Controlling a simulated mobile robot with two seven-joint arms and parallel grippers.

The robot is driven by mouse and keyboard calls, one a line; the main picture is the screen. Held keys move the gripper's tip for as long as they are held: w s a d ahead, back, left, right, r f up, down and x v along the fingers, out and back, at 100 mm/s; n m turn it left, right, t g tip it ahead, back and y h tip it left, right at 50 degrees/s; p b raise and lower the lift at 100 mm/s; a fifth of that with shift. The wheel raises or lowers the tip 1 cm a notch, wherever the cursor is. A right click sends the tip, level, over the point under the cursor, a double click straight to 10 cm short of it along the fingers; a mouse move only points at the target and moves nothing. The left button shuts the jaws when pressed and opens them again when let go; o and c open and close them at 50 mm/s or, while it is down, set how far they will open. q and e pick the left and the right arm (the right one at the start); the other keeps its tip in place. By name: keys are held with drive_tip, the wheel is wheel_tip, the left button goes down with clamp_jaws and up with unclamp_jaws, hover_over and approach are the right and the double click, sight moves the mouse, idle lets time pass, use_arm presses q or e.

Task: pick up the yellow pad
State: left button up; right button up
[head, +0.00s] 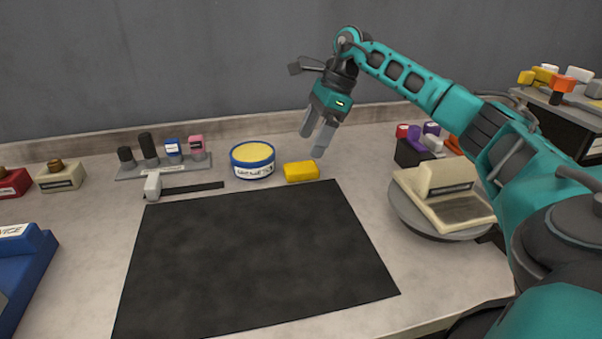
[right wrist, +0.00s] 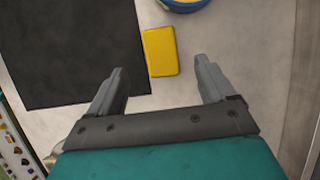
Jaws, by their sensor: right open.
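The yellow pad (head: 301,172) is a small flat block on the table, just past the far right edge of the black mat (head: 250,250). It stands to the right of a round blue tin. My right gripper (head: 319,140) is open and empty, above the table and over the area of the pad, pointing down. In the right wrist view the yellow pad (right wrist: 160,51) lies beyond the two fingertips (right wrist: 162,75), roughly midway between them sideways, with nothing in the jaws. My left gripper is not in view.
The blue tin (head: 252,172) with a yellow top stands close left of the pad. A grey rack (head: 135,173) with several small items is further left. A turntable (head: 427,229) bearing a cream device (head: 437,185) is at the right. The black mat is clear.

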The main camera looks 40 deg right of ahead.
sight(301, 166)
drive_tip(key=shift+x, duration=0.75)
drive_tip(key=x, duration=0.5)
drive_tip(key=shift+d+f+b, duration=0.15)
drive_tip(key=shift+d+b, duration=0.05)
drive_tip(key=shift+b, duration=0.2)
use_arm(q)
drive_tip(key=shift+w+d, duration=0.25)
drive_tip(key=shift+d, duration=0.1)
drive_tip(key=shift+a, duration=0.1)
use_arm(e)
drive_tip(key=c, duration=1.1)
use_arm(q)
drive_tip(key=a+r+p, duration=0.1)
drive_tip(key=p, duration=0.2)
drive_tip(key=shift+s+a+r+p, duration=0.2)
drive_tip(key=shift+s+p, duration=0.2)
use_arm(e)
wheel_tip(301, 166, up, 20)
drive_tip(key=shift+r, duration=0.1)
